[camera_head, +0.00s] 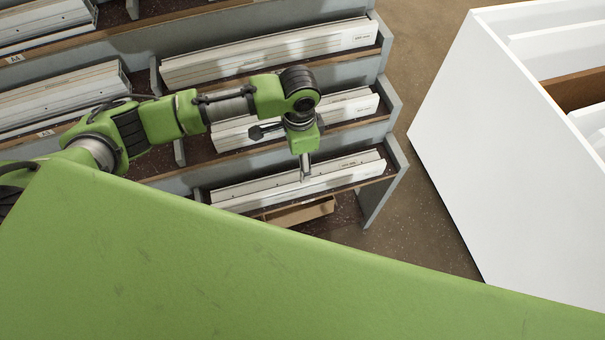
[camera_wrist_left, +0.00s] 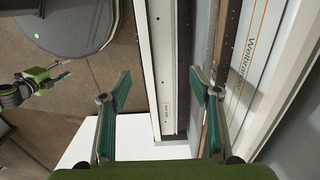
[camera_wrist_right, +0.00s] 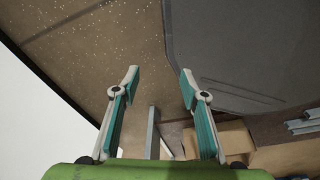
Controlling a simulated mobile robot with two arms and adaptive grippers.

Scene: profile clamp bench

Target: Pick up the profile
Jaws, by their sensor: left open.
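Long white profiles (camera_head: 300,184) with a small label lie in the lowest rack tier in the head view. The profile's full length is hidden there. My right gripper (camera_wrist_right: 160,80) is open and empty in the right wrist view, and is not in the head view.
Higher rack tiers hold more profiles (camera_head: 270,53). A wooden tray (camera_head: 300,212) sits below the lowest tier, beside the grey rack end (camera_head: 384,199). A large white box (camera_head: 450,130) stands at right, with bare floor between.

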